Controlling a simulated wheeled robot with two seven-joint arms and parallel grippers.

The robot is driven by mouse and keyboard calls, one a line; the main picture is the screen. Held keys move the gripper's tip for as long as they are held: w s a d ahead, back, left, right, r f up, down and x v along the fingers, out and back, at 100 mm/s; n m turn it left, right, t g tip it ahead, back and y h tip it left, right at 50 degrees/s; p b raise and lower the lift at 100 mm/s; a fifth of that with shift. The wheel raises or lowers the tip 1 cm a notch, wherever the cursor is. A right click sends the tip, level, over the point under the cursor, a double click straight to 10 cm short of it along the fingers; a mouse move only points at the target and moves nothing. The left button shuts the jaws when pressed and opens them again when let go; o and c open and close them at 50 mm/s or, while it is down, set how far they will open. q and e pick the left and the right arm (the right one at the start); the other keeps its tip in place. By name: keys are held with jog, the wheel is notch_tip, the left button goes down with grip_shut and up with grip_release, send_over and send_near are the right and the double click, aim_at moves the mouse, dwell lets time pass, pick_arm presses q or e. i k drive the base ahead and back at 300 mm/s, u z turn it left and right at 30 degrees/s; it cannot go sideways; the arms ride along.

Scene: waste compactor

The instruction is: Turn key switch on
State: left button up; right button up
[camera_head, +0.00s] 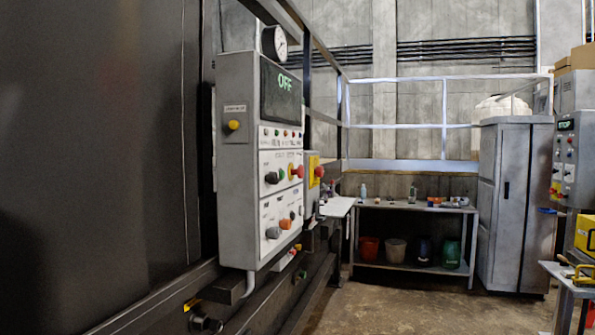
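A grey control box (236,165) is mounted on the dark machine at the left of centre. Its black screen (281,92) reads OFF in green. Below the screen are a row of small buttons and two white panels with knobs and buttons in black, green, red and orange (285,222). A yellow round knob (234,125) sits on the box's side face under a small label. I cannot tell which control is the key switch; the labels are too small to read. Neither gripper shows in this view.
A dark machine wall (100,150) fills the left. A workbench (400,206) with bottles above and several buckets below stands at the back, beside a grey cabinet (510,200). Another panel (565,160) reading STOP is at the right. The concrete floor (430,300) is open in the middle.

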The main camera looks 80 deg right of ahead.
aim_at(273, 177)
jog(key=z, duration=2)
jog(key=k, duration=1.2)
jog(key=z, duration=0.5)
jog(key=i, duration=0.8)
jog(key=z, duration=0.4)
jog(key=i, duration=0.9)
jog(key=u, duration=0.45)
